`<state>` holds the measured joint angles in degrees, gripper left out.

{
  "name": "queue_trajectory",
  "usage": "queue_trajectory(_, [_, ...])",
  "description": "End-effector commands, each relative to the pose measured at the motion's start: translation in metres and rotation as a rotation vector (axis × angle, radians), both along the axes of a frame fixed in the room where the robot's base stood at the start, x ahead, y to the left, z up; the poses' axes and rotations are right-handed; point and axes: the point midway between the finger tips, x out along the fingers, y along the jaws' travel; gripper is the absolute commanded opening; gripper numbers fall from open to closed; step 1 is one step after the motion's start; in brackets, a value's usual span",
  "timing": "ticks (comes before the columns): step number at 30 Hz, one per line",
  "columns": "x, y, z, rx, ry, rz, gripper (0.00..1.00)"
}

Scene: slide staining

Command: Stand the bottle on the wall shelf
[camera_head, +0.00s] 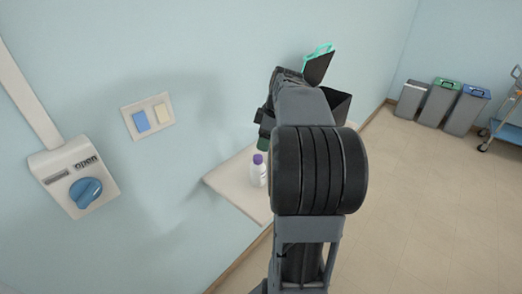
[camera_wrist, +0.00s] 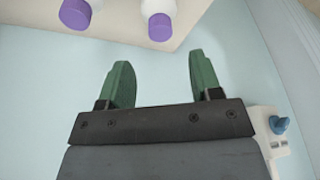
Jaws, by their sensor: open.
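The wall shelf (camera_head: 232,187) is a pale slab on the blue wall, partly hidden behind my arm. A white bottle with a purple cap (camera_head: 258,171) stands upright on it, close to my arm. The wrist view shows two white bottles with purple caps, a left one (camera_wrist: 75,14) and a right one (camera_wrist: 160,24), over the pale shelf surface (camera_wrist: 118,42). My gripper (camera_wrist: 158,66) has its green fingers spread with nothing between them. The fingers are apart from both bottles. In the head view my arm hides most of the gripper and any second bottle.
A wall box with a blue knob (camera_head: 86,192) marked "open" and a plate with blue and yellow pads (camera_head: 147,115) are on the left wall. Several bins (camera_head: 438,103) and a trolley (camera_head: 508,115) stand at the far right. The floor between is clear.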

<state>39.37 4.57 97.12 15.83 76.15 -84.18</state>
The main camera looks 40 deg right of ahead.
Motion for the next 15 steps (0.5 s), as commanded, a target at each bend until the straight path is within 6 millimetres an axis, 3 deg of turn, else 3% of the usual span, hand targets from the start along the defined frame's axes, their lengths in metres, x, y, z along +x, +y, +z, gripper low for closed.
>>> queue_trajectory(3, [-0.004, -0.004, 0.018, -0.001, -0.001, -0.002, 0.59])
queue_trajectory(9, [-0.007, -0.001, 0.033, -0.001, 0.003, -0.008, 0.59])
queue_trajectory(11, [-0.007, 0.011, 0.034, -0.007, 0.009, -0.033, 0.59])
queue_trajectory(15, [-0.014, 0.07, 0.023, -0.027, 0.034, -0.172, 0.59])
